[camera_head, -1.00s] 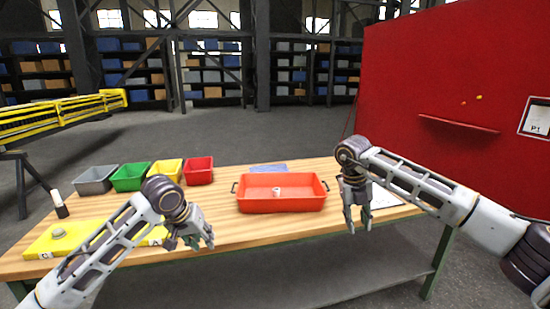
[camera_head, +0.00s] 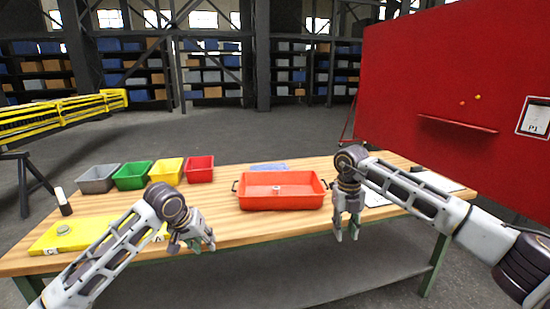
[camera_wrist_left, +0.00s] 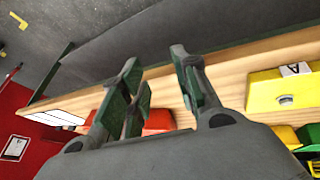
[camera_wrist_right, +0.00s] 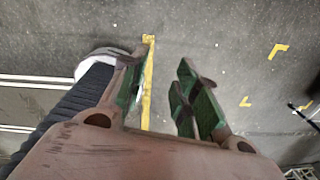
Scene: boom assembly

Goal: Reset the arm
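My left gripper (camera_head: 194,246) hangs over the front edge of the wooden table, left of the orange tray. In the left wrist view its fingers (camera_wrist_left: 160,90) are apart with nothing between them. My right gripper (camera_head: 346,232) hangs at the table's front edge, to the right of the tray. In the right wrist view its fingers (camera_wrist_right: 158,85) are apart and empty, with only floor behind them.
The orange tray (camera_head: 282,204) holds a small white part (camera_head: 277,190). Grey, green, yellow and red bins (camera_head: 200,170) stand at the back left. A yellow block (camera_head: 70,236) lies at the front left. A red panel (camera_head: 440,90) stands at the right.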

